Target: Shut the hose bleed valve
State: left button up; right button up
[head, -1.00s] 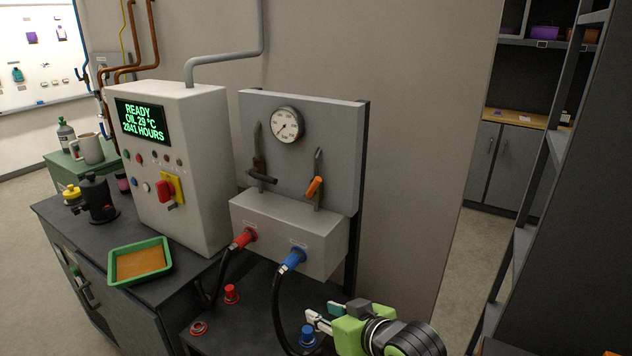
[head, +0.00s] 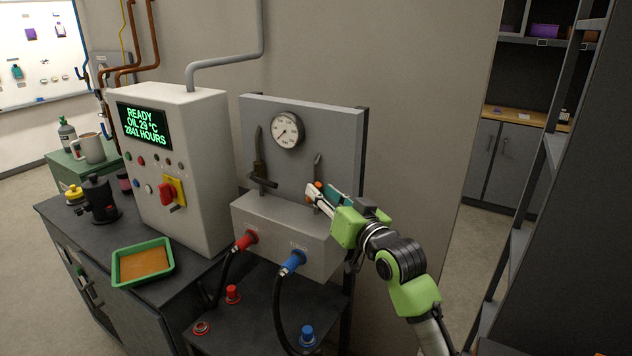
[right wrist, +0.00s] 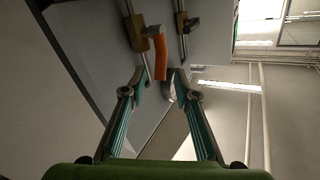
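The valve with the orange handle (head: 316,186) is on the right pipe of the grey panel (head: 335,130), mostly hidden behind my right gripper (head: 322,195) in the head view. The right wrist view shows this orange handle (right wrist: 157,52) just ahead of the fingertips, between their lines. The right gripper (right wrist: 161,84) is open and empty; I cannot tell whether a fingertip touches the handle. A second valve with a dark handle (head: 262,181) is on the left pipe, its handle lying across the pipe. My left gripper is not in view.
A grey block (head: 285,225) below the valves carries red (head: 246,240) and blue (head: 292,262) hose couplings. A round gauge (head: 287,130) is above. The control cabinet (head: 205,150) stands to the left, with a green tray (head: 118,272) before it. A dark shelf rack stands at the right.

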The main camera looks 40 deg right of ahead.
jog(key=shift+w+d+p, duration=0.15)
jog(key=shift+w+p, duration=0.05)
jog(key=shift+w, duration=0.75)
jog(key=shift+w+d+p, duration=0.1)
jog(key=shift+w+p, duration=0.1)
jog(key=shift+w, duration=0.7)
jog(key=shift+c, duration=0.3)
grip_shut()
jog(key=shift+s+f+b, duration=0.1)
jog(key=shift+f+b, duration=0.2)
jog(key=shift+b, duration=0.3)
jog(key=m+t+b, duration=0.1)
jog(key=b, duration=0.3)
jog(key=s+f+m+t+h+b, duration=0.1)
jog(key=t+b, duration=0.1)
jog(key=b, duration=0.2)
jog(key=f+m+t+h+b, duration=0.1)
jog(key=m+t+b, duration=0.1)
jog(key=b, duration=0.2)
jog(key=shift+s+d+f, duration=0.1)
jog(key=shift+s+d, duration=0.3)
jog(key=shift+s+m+t+h+b, duration=0.1)
jog(key=shift+m+t+h+b, duration=0.3)
jog(key=shift+b, duration=0.4)
